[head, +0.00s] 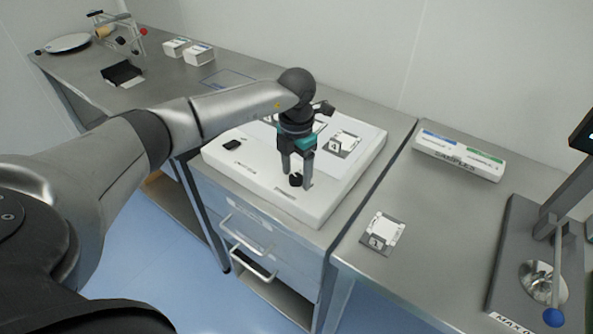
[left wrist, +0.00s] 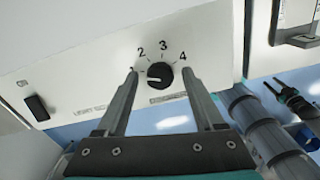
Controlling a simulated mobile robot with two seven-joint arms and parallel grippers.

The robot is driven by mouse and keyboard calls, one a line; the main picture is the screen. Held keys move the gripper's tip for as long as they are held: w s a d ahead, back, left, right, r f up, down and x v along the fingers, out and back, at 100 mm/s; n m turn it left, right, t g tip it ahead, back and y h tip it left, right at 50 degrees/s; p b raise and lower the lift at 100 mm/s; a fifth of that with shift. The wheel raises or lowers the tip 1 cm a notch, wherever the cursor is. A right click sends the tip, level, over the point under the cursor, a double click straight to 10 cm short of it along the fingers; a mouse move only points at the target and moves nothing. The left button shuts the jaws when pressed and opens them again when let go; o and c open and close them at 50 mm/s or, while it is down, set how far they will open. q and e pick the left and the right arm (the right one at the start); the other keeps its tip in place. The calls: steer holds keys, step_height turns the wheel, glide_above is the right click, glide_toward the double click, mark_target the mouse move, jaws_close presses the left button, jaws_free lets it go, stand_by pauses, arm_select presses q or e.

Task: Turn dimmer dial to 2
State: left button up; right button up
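The dimmer dial (left wrist: 160,75) is a black round knob on the front of a white light box (head: 240,180), with the numbers 1 to 4 printed around it. Its white mark points left, roughly toward the 1. In the head view the dial (head: 295,181) shows small between my fingers. My left gripper (head: 296,178) reaches down over the box's front edge. In the left wrist view the left gripper (left wrist: 159,73) is open, one finger on each side of the dial, with gaps showing.
A black switch (left wrist: 37,107) sits left of the dial on the same panel. A samples tray (head: 458,156) and a press stand (head: 530,250) are farther right.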

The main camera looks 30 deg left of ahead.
arm_select(q)
jaws_close()
stand_by(0.3)
steer(key=shift+m, duration=0.4)
steer(key=m+b, duration=0.1)
steer(key=m, duration=0.2)
steer(key=shift+m+b, duration=0.3)
steer(key=shift+m, duration=0.1)
steer(key=shift+m+b, duration=0.6)
steer(key=shift+m, duration=1.5)
steer(key=shift+o, duration=0.5)
jaws_free()
steer(key=shift+r, duration=0.1)
